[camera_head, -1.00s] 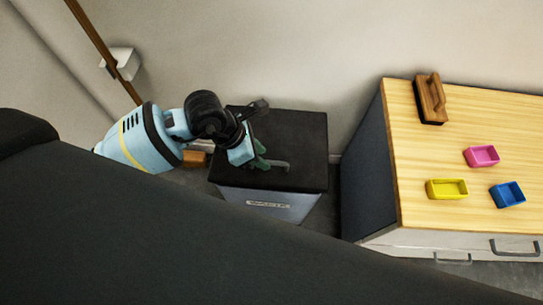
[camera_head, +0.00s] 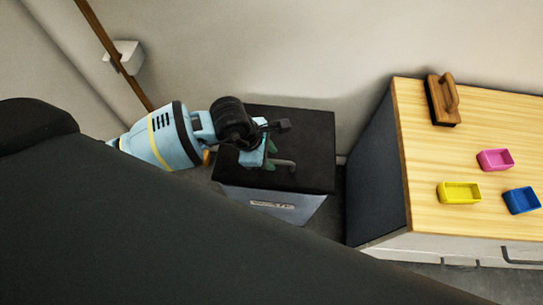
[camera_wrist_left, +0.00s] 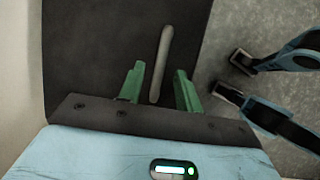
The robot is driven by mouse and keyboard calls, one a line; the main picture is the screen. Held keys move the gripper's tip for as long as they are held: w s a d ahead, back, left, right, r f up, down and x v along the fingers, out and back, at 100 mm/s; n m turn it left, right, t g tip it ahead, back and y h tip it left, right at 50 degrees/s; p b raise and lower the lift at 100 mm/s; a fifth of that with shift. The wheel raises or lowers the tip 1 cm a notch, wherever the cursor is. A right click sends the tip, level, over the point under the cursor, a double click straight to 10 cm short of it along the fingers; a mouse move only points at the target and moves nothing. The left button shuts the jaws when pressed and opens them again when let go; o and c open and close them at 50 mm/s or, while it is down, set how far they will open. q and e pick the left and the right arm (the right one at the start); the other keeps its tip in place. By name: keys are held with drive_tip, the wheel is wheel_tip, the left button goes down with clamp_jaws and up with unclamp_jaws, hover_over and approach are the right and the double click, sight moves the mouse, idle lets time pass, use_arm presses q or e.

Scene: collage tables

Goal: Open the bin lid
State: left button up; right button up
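The waste bin (camera_head: 272,203) stands on the floor against the wall, its label facing front. Its black lid (camera_head: 312,140) lies flat and closed on top. A grey bar handle (camera_head: 287,163) sits on the lid; it also shows in the left wrist view (camera_wrist_left: 162,62). My left gripper (camera_head: 271,158) is low over the lid beside the handle. In the left wrist view its green fingers (camera_wrist_left: 160,90) are apart, with the near end of the handle showing between them. Contact with the handle cannot be told.
A wooden-topped cabinet (camera_head: 420,170) stands right of the bin, with a gap between. On it are a wooden-handled block (camera_head: 443,100) and pink (camera_head: 495,160), yellow (camera_head: 459,192) and blue (camera_head: 521,200) trays. A brown pole (camera_head: 112,52) and white wall box (camera_head: 125,56) are at left.

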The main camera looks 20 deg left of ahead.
use_arm(q)
drive_tip(key=shift+x, duration=0.8)
clamp_jaws()
